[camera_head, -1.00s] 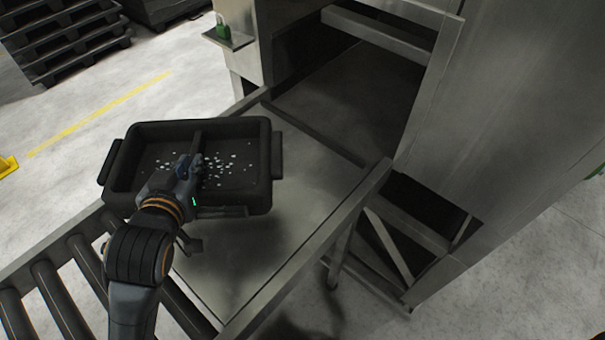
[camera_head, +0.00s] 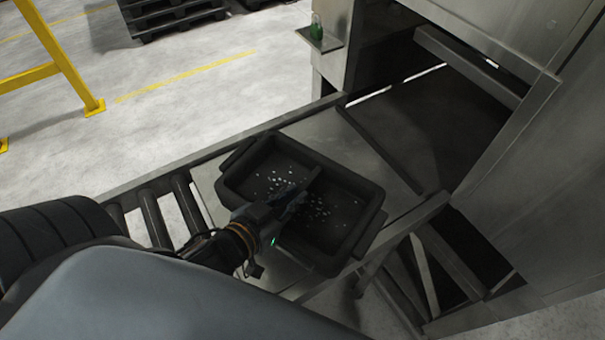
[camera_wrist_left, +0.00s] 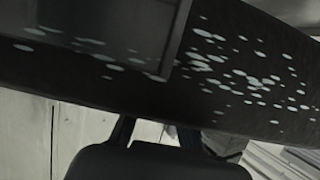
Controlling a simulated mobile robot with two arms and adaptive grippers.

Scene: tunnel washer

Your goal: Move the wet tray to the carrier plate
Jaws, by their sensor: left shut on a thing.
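The wet tray (camera_head: 364,222) is black, with two compartments, a middle divider and white water drops on its floor. It is over the flat metal plate (camera_head: 322,136) between the rollers and the machine opening, turned at an angle to it. I cannot tell whether it touches the plate. My left gripper (camera_head: 292,196) reaches over the near wall and is shut on the tray at its divider; the fingertips are hard to make out. In the left wrist view, the tray floor with drops (camera_wrist_left: 240,75) fills the upper part. My right gripper is not in view.
The washer's dark opening (camera_head: 405,125) lies beyond the plate, with metal frame bars around it. Black rollers (camera_head: 155,215) run at the left. A green bottle (camera_head: 316,27) stands on a small shelf. A yellow barrier (camera_head: 62,60) and pallets are farther back.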

